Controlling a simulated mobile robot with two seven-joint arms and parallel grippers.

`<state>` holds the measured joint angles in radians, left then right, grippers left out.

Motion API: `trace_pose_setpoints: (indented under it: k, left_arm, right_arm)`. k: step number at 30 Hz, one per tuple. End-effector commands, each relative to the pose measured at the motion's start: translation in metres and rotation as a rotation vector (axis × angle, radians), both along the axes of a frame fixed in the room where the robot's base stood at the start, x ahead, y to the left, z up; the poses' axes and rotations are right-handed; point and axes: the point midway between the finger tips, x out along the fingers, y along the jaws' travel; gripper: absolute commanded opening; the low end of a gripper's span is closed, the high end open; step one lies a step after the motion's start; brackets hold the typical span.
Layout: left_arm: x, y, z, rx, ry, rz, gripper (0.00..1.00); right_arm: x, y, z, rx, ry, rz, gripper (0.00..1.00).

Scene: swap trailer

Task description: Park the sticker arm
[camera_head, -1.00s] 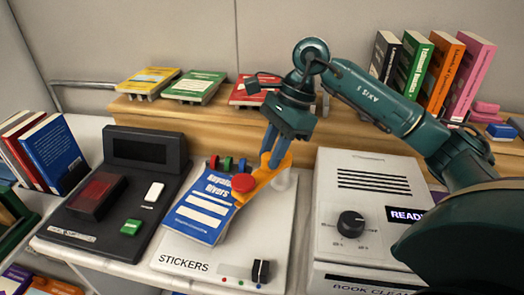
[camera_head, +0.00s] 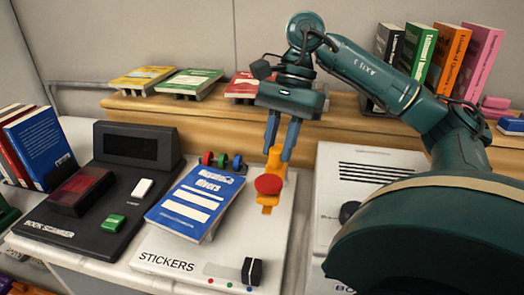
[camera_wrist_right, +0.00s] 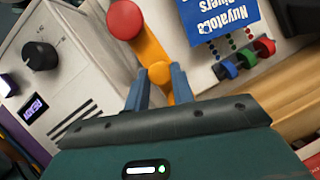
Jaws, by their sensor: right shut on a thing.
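The orange sticker arm (camera_head: 273,172) with a red round head (camera_head: 268,184) stands on the right part of the white STICKERS machine (camera_head: 215,262). It also shows in the right wrist view (camera_wrist_right: 150,48). My right gripper (camera_head: 281,154) is shut on the orange arm near its pivot end, with blue fingers on both sides of it in the right wrist view (camera_wrist_right: 158,95). A blue book (camera_head: 195,203) lies on the machine to the left of the red head, apart from it. My left gripper is in neither view.
A black book scanner (camera_head: 105,190) stands to the left. A white book cleaner (camera_head: 345,180) stands close to the right, partly behind my arm. Colored rollers (camera_head: 222,161) sit behind the blue book. A wooden shelf (camera_head: 180,113) with books runs along the back.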

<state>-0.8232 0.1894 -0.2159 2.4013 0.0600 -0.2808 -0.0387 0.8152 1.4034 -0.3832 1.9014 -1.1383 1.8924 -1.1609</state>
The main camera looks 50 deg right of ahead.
Motion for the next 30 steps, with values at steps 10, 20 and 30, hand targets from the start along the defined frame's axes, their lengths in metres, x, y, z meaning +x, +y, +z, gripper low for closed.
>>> trace_pose_setpoints:
  k: [10,20,30]
  left_arm:
    - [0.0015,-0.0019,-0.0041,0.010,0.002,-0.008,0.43]
    - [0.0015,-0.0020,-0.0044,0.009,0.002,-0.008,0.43]
    - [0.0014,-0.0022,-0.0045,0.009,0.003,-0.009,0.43]
  right_arm:
    - [-0.0040,-0.0043,0.0009,0.000,-0.001,0.011,0.00]
    - [-0.0039,-0.0042,0.0007,0.000,-0.001,0.010,0.36]
    - [-0.0038,-0.0039,0.0006,0.001,0.000,0.009,0.46]
